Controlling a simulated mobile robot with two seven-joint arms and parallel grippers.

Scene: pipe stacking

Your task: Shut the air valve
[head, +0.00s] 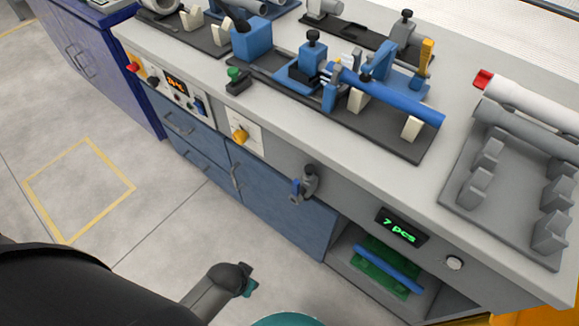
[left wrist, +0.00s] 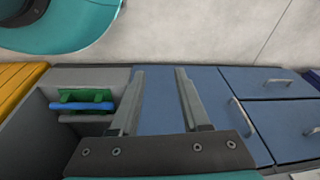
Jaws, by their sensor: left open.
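What looks like the air valve (head: 305,184) is a small dark grey fitting with a blue lever on the front of the bench, below the worktop edge. The lever hangs roughly downward beside the body; I cannot tell its exact setting. I cannot make the valve out in the left wrist view. My left gripper (left wrist: 160,72) is open and empty in the left wrist view, its two fingers apart in front of the blue cabinet door. Its fingers are not clearly seen in the head view. My right gripper is not in view.
A yellow knob (head: 240,136) on a white plate sits left of the valve. A counter display (head: 401,228) reading 7 pcs and an open shelf with a blue pipe (head: 389,268) are to the right. Fixtures crowd the worktop. The floor (head: 150,215) in front is clear.

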